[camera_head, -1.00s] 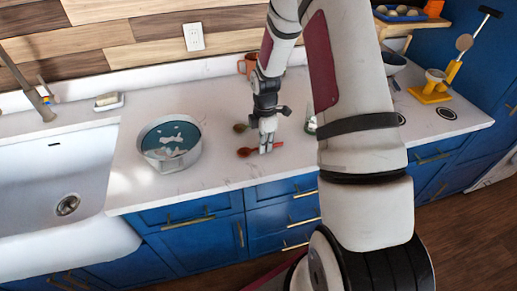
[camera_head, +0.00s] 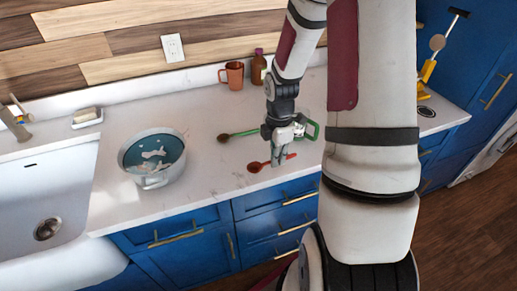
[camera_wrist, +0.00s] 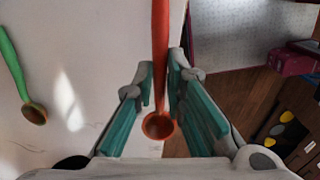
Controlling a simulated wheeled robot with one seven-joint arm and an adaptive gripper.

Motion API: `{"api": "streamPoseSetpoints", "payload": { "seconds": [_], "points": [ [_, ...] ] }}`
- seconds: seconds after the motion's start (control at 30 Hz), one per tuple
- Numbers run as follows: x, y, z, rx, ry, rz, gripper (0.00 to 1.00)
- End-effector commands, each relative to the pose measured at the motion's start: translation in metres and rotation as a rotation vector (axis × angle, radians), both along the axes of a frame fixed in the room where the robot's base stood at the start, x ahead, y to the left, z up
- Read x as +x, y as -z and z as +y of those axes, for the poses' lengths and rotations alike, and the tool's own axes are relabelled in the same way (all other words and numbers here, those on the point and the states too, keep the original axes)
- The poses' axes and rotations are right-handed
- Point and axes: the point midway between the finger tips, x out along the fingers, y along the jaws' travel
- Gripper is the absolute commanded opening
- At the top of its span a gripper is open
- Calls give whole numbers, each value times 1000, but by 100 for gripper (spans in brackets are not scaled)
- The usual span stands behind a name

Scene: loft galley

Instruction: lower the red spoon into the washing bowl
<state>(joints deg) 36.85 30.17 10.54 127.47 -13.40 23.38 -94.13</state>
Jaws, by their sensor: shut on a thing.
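The red spoon (camera_head: 256,167) is held low over the counter; I cannot tell whether it clears the surface. My gripper (camera_head: 277,162) is shut on its handle, pointing down. In the wrist view the red spoon (camera_wrist: 160,40) runs between the two teal-padded fingers of my gripper (camera_wrist: 161,82), its bowl end toward the wrist. The washing bowl (camera_head: 163,180), a pale round pot with teal inside and whitish patches like suds, stands on the counter to the left, well apart from the spoon.
A green spoon (camera_head: 240,134) lies just behind the red one. A green-handled item (camera_head: 311,128) stands close behind my gripper, partly hidden. A mug (camera_head: 234,76) and brown bottle (camera_head: 258,68) stand at the wall. The sink (camera_head: 45,190) is far left. Counter between spoon and bowl is clear.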

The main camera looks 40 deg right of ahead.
Motion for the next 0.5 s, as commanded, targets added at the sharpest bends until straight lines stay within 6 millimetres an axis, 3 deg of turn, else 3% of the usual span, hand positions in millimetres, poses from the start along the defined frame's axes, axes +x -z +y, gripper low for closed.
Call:
{"api": "streamPoseSetpoints", "payload": {
  "seconds": [0.1, 0.23, 0.5],
  "points": [
    [-25, -3, -8, 0, 4, 0, 0],
    [-42, -5, -14, 0, 3, -1, 0],
    [-48, -11, -11, 0, -3, -2, 0]
  ]
}}
